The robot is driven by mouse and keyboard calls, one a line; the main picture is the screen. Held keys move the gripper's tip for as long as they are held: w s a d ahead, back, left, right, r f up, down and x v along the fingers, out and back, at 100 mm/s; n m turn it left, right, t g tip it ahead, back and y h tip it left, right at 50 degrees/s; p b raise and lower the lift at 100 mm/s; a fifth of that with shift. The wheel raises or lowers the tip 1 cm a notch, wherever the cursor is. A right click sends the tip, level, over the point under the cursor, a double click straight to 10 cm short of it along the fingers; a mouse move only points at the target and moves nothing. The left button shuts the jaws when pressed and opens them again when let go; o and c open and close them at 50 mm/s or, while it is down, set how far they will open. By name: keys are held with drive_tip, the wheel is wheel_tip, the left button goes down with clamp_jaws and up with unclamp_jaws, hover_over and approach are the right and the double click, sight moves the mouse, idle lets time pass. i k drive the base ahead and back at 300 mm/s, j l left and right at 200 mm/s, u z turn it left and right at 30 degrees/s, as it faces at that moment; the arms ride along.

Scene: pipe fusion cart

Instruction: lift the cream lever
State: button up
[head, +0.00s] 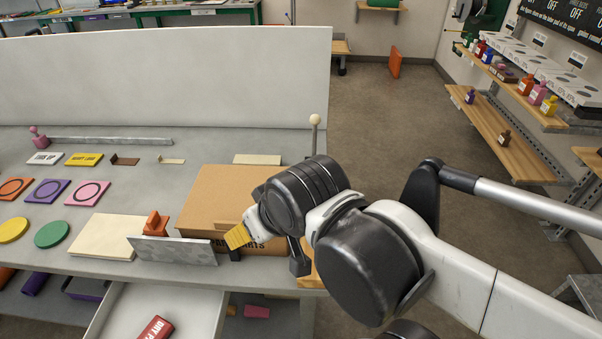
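A thin upright lever with a cream ball knob (315,120) stands at the right end of the grey bench, near the end of the white back panel. Its lower end is hidden behind my arm. My gripper (262,248) is in front of and below the knob, over the front right of a brown cardboard box, apart from the knob. A yellow part and dark finger-like parts show at its end. The wrist covers much of it, so its opening is unclear.
The cardboard box (215,205) and a grey upright plate (172,251) stand near the front edge. A pink-knobbed piece (38,136) lies by a long grey bar at the back left. An open white drawer (190,308) juts out below. Floor right of the bench is clear.

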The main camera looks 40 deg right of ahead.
sight(315, 119)
drive_tip(key=l+u, duration=0.1)
drive_tip(key=l, duration=1)
drive_tip(key=i+l, duration=0.25)
drive_tip(key=u, duration=0.05)
